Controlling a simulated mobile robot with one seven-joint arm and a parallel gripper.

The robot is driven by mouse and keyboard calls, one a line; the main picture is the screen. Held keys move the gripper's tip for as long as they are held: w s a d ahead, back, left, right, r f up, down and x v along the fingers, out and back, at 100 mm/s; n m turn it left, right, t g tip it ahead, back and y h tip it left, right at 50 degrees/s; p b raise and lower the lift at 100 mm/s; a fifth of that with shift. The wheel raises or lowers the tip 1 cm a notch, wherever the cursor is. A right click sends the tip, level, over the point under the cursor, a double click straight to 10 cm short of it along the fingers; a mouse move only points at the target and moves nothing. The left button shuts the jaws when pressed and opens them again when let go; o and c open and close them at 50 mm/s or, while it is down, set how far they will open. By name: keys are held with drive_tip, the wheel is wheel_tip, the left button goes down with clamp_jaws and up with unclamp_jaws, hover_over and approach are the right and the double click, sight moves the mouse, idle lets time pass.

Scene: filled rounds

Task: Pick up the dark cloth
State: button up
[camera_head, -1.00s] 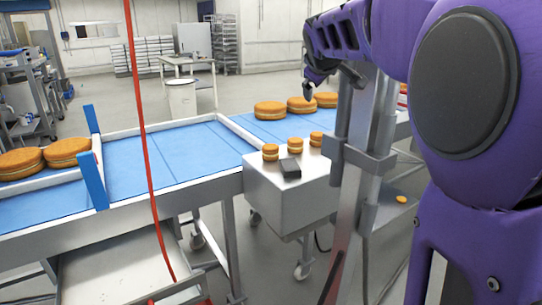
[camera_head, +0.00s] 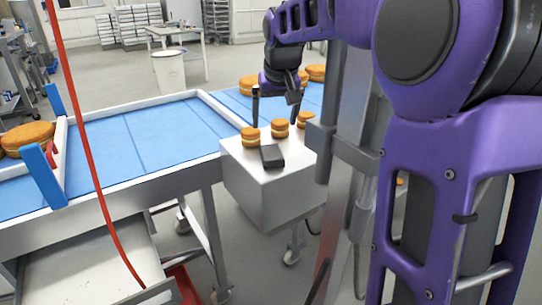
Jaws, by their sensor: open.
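A small dark item (camera_head: 271,156), which looks like the folded dark cloth, lies on the top of a light metal box (camera_head: 250,190) beside the conveyor. It is near the front of the box top. My gripper (camera_head: 275,121) hangs above the far part of the box, fingers pointing down and spread apart, with nothing seen between them. In the picture it is above and behind the dark item, apart from it. Whether the fingertips touch the box top cannot be told.
Three small round cakes, left (camera_head: 250,138), middle (camera_head: 280,128) and right (camera_head: 306,119), stand on the box close behind the dark item. Larger filled cakes (camera_head: 30,138) sit on the blue conveyor (camera_head: 150,145). A red cable (camera_head: 80,140) hangs at left.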

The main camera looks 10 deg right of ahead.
drive_tip(key=b, duration=0.1)
approach(272, 152)
drive_tip(key=x, duration=0.2)
drive_tip(key=shift+a+f, duration=0.15)
drive_tip(key=shift+f, duration=0.25)
drive_tip(key=shift+w+b+x, duration=0.1)
drive_tip(key=shift+b+x, duration=0.2)
drive_tip(key=shift+x, duration=1.3)
drive_tip(key=shift+w+b+x, duration=0.15)
drive_tip(key=shift+b+x, duration=0.1)
drive_tip(key=shift+x, duration=1.4)
drive_tip(key=shift+r, duration=0.15)
drive_tip(key=c, duration=1.4)
wheel_tip(272, 152, up, 10)
drive_tip(key=shift+p, duration=1.1)
drive_tip(key=shift+c, duration=0.2)
